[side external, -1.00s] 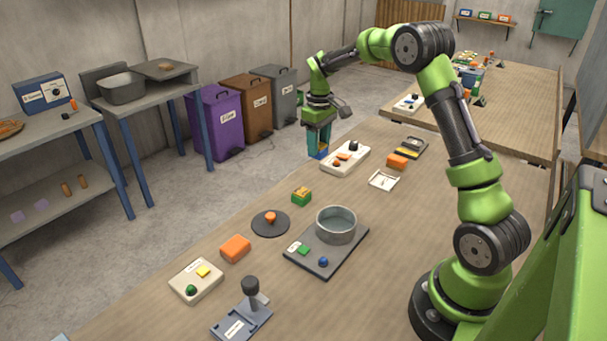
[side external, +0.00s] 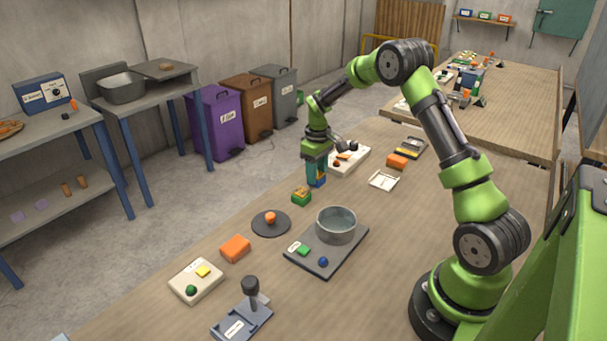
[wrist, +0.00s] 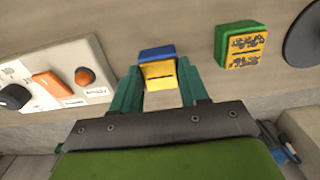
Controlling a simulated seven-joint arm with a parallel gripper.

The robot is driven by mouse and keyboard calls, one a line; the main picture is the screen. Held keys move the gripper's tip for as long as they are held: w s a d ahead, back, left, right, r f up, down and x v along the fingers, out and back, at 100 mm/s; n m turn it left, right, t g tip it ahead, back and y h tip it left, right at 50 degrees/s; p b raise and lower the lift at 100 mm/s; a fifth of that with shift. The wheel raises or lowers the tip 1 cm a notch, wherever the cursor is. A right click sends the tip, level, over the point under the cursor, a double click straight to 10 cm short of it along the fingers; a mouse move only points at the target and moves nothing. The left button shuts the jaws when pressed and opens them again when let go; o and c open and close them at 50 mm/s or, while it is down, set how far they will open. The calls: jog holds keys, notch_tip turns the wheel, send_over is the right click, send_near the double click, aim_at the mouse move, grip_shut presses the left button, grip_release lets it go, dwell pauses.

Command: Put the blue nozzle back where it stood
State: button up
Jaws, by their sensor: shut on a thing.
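My gripper (side external: 316,171) is shut on the blue nozzle (side external: 318,183), which shows just below the fingers in the side view. In the wrist view the nozzle (wrist: 157,54) is a blue piece with a yellow face between the two teal fingers (wrist: 158,76). It hangs near the far edge of the table; whether it touches the surface I cannot tell. A green block with a patterned yellow top (side external: 301,196) stands close by, and it also shows right of the nozzle in the wrist view (wrist: 241,45). No marked standing place for the nozzle can be made out.
A white panel with orange and black knobs (side external: 350,160) lies just behind the gripper. A dark disc with an orange knob (side external: 262,228), an orange block (side external: 236,248) and a grey plate with a round pan (side external: 337,226) stand nearer the camera. Bare wood lies between them.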

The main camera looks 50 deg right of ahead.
jog(key=shift+f, duration=0.15)
jog(key=o, duration=1.1)
jog(key=shift+o, duration=0.2)
